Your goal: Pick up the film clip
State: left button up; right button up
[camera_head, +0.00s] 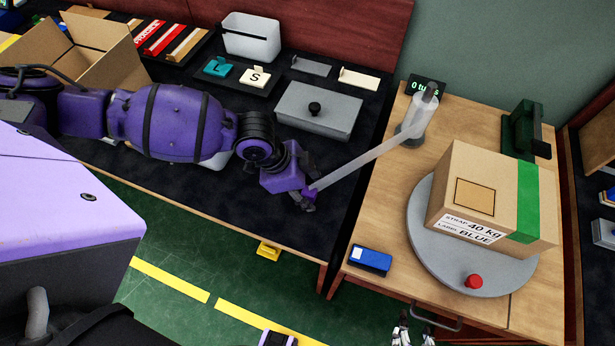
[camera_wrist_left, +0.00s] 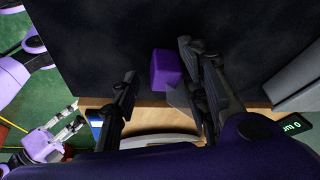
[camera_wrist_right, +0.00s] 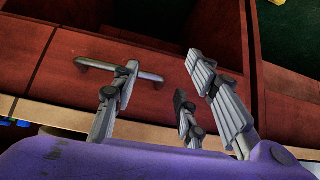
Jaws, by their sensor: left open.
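I take the film clip to be the small purple block (camera_wrist_left: 166,70), at the end of the pale film strip (camera_head: 365,162) that runs down from the roll (camera_head: 420,115). In the left wrist view the block is between my left gripper's (camera_wrist_left: 160,75) parted fingers, nearer the right one. In the head view my left gripper (camera_head: 309,201) is over the right part of the dark bench, at the strip's end, and partly hides the clip. Contact cannot be told. My right gripper (camera_head: 413,334) is open and empty, low in front of the wooden table; it also shows in the right wrist view (camera_wrist_right: 165,70).
A turntable (camera_head: 420,225) on the wooden table (camera_head: 390,215) carries a labelled cardboard box (camera_head: 500,190). A blue device (camera_head: 371,260) lies at the table's front left. A grey lidded box (camera_head: 318,112) stands behind my left gripper. A drawer handle (camera_wrist_right: 120,70) is by my right fingers.

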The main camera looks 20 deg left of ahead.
pick_arm(q)
grip_shut()
jog(key=shift+w+r, duration=0.1)
